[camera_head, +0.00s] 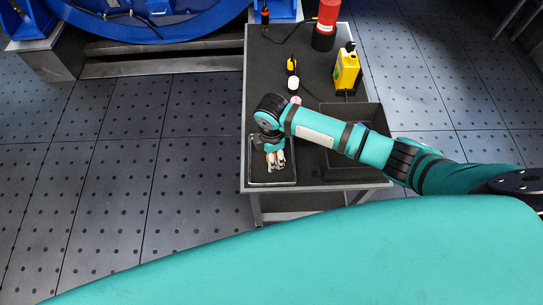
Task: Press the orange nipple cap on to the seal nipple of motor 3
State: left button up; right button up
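My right arm reaches in from the right over the cart. Its gripper (275,165) points down into a small dark tray (290,179) at the cart's front left. Small orange and white bits show around the fingertips. I cannot tell whether they are caps or parts of the gripper, nor whether the fingers are open or closed. No orange nipple cap can be made out for certain. A large blue machine (165,25) stands at the top left. No number or seal nipple can be read on it. My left gripper is not in view.
The grey cart (258,65) carries a yellow bottle (346,72), a red and black cylinder (326,24), a yellow and black item (291,65), a small white item (293,83) and a larger dark bin (368,115), partly behind my arm. The floor left of the cart is clear.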

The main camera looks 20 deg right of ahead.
jog(key=c, duration=0.8)
jog(key=shift+c, duration=0.2)
